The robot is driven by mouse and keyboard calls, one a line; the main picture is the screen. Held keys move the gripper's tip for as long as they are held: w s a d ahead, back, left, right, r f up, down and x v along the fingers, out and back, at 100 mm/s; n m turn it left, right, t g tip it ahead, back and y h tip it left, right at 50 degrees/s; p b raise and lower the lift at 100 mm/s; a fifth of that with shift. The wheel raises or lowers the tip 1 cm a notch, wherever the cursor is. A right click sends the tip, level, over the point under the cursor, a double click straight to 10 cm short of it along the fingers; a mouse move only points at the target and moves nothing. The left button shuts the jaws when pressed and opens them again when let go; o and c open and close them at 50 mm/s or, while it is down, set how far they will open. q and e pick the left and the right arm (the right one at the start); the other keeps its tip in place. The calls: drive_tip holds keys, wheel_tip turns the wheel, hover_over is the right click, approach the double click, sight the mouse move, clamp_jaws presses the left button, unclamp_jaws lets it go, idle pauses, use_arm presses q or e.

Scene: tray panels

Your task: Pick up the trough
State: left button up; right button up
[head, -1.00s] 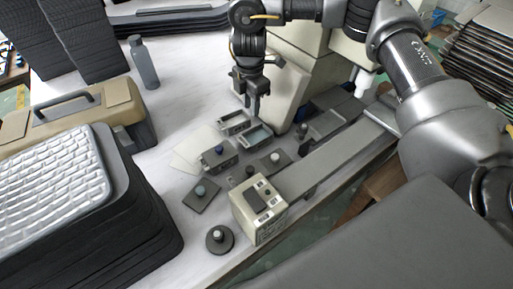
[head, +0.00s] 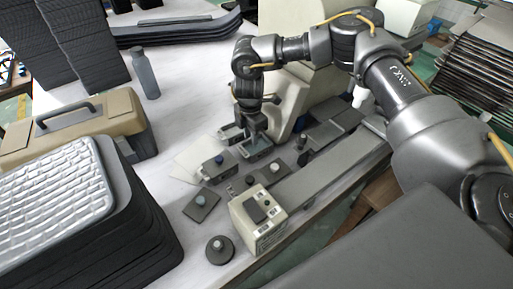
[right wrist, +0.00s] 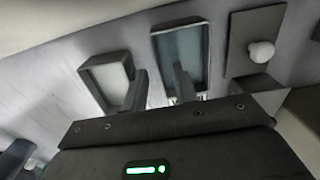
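Two small open-topped grey troughs lie on the table below my right gripper. One trough (head: 231,134) has a pale inside and shows at the left in the right wrist view (right wrist: 107,80). The other trough (head: 262,152) has a blue-grey inside and shows in the middle of the right wrist view (right wrist: 184,50). My right gripper (head: 254,139) points down over the blue-grey trough. In the right wrist view its fingers (right wrist: 160,90) are apart, one beside the gap between the troughs, one over the blue-grey trough. Contact cannot be told. My left gripper is out of view.
Near the troughs are a grey block with a dark knob (head: 219,166), flat plates with knobs (head: 201,204) and a beige control box (head: 258,218). A beige toolbox (head: 75,128), stacked dark trays (head: 85,215) and a grey bottle (head: 145,73) stand left. Bare table lies between.

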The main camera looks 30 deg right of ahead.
wheel_tip(320, 180, down, 2)
drive_tip(key=shift+f, duration=0.2)
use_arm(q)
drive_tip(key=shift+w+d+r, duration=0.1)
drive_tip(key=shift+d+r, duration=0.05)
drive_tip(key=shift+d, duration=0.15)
use_arm(e)
clamp_jaws()
drive_tip(key=shift+r, duration=0.6)
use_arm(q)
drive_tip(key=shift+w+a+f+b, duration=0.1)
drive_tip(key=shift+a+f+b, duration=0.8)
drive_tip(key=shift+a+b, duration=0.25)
use_arm(e)
drive_tip(key=s+r, duration=1.1)
drive_tip(key=s, duration=0.3)
drive_tip(key=shift+r, duration=0.4)
